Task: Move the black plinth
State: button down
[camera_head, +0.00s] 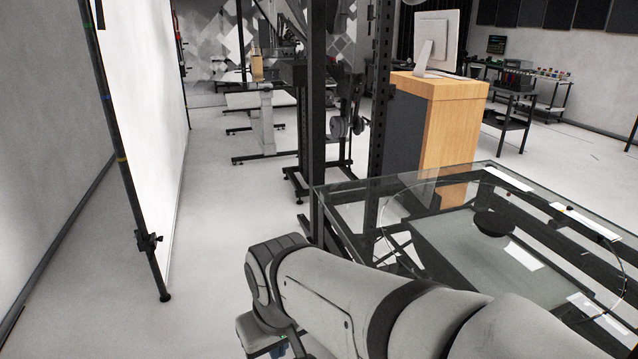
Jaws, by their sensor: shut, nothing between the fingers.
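A low, round black plinth (494,223) sits on the glass-topped turntable table (345,196) at the right of the head view. It stands inside a large circular outline on the glass. My arm crosses the lower middle and lower right of the view, in front of the table's near side. The arm bends down at its far end, left of the table. My gripper is not visible; it is below the picture or hidden by the arm. Nothing is seen touching the plinth.
White sheets and strips lie on or under the glass. A wooden cabinet (440,125) with a monitor (436,42) stands behind the table. Dark uprights (316,120) rise at its far left corner. A white screen (140,110) on a stand is at left. Floor (215,210) between is clear.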

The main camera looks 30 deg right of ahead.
aim_at(493, 225)
jog(key=i, duration=2.45)
jog(key=z, duration=3.8)
jog(key=i, duration=0.25)
